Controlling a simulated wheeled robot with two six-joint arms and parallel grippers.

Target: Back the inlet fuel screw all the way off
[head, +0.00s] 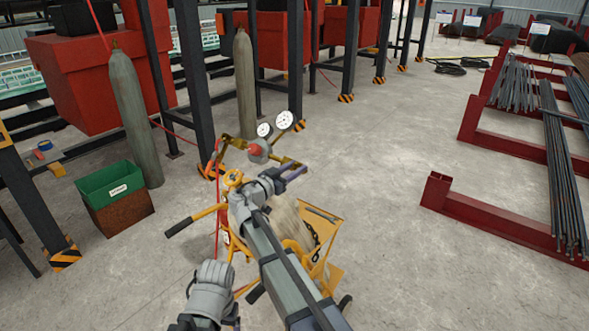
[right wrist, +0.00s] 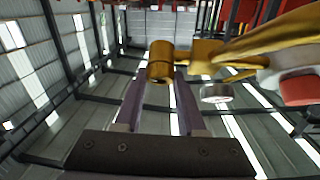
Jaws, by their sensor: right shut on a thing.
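The regulator (head: 257,150) has two white round gauges, a red knob and brass arms, above a yellow cylinder cart. My right gripper (head: 294,172) reaches its brass right-hand end. In the right wrist view a short brass cylinder, which looks like the inlet fuel screw (right wrist: 160,65), sits between the tips of the two purple fingers of my right gripper (right wrist: 158,80). The gripper is shut on it. A brass body (right wrist: 200,55) adjoins it on the right; the thread is hidden. My left gripper (head: 208,300) is low at the bottom of the head view; its fingers cannot be made out.
The yellow cart (head: 325,235) stands under my right arm with a chain on it. A green-and-rust bin (head: 115,200) and grey gas cylinders (head: 135,115) stand left and behind. Red racks with rebar (head: 560,170) are at right. Floor between cart and racks is clear.

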